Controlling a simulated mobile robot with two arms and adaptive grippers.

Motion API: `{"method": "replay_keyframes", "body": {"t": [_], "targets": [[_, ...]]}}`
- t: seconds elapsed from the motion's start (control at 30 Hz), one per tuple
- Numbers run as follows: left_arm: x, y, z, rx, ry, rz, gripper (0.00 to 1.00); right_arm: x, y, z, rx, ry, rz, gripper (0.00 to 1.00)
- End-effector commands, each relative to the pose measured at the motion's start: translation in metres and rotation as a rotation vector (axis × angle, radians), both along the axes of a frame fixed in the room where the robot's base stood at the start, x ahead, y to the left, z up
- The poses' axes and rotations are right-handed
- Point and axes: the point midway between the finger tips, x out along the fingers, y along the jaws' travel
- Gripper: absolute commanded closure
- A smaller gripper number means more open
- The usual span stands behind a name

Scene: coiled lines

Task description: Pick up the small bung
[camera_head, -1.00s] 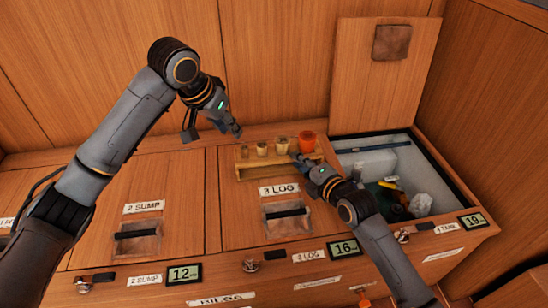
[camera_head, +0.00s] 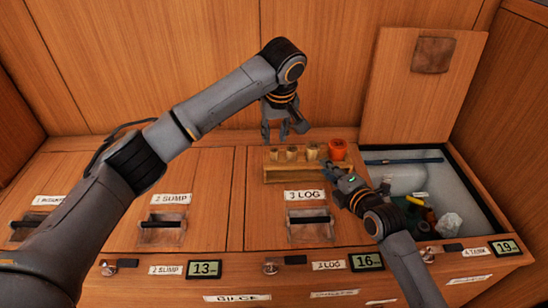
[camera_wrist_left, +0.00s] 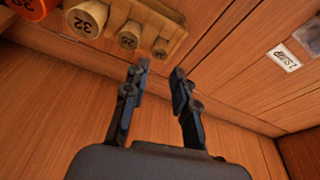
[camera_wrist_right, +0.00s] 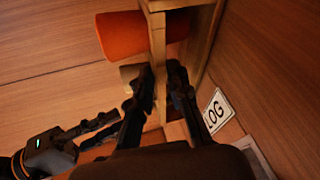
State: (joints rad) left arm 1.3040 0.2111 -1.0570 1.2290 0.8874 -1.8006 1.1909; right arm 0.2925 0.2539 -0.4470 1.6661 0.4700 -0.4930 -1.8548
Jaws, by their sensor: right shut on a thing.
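A wooden rack (camera_head: 288,175) holds a row of bungs on the bench. The small bung (camera_head: 274,155) stands upright at its left end; it is also the smallest cork in the left wrist view (camera_wrist_left: 160,48). Larger corks (camera_head: 313,151) and an orange bung (camera_head: 337,149) stand to its right. My left gripper (camera_head: 274,138) is open and empty, apart from the small bung and behind it. It also shows open in the left wrist view (camera_wrist_left: 158,72). My right gripper (camera_head: 336,170) is shut on the rack near its right end; in the right wrist view, its fingers (camera_wrist_right: 161,68) straddle a wooden board.
An open bin (camera_head: 465,205) with mixed items lies right of the rack, its lid (camera_head: 410,90) upright against the back wall. Closed hatches with recessed handles (camera_head: 310,222) and (camera_head: 162,228) fill the bench front. The bench left of the rack is clear.

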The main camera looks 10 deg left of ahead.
Motion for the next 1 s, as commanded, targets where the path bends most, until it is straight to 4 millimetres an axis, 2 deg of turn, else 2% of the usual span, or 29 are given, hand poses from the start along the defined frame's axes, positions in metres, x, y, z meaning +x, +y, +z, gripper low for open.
{"method": "replay_keyframes", "body": {"t": [0.17,0.5,0.77,0.8,0.9,1.0], "targets": [[0.003,0.001,-0.012,-0.001,0.0,-0.001,0.73,0.0,-0.001,-0.003,-0.008,0.003,0.0,1.0],[0.012,0.003,-0.056,-0.001,0.0,-0.001,0.73,0.0,-0.001,-0.003,-0.008,0.003,0.0,1.0],[0.013,0.004,-0.059,0.0,0.0,-0.002,0.73,0.0,-0.001,-0.003,-0.008,0.003,0.0,1.0],[0.013,0.003,-0.059,0.0,0.0,-0.002,0.75,0.0,-0.001,-0.003,-0.008,0.003,0.0,1.0],[0.013,0.003,-0.059,0.0,0.0,-0.002,0.93,0.0,-0.001,-0.003,-0.008,0.003,0.0,1.0],[0.013,0.003,-0.059,-0.001,-0.001,-0.002,0.93,0.0,-0.001,-0.003,-0.008,0.003,0.0,1.0]]}}
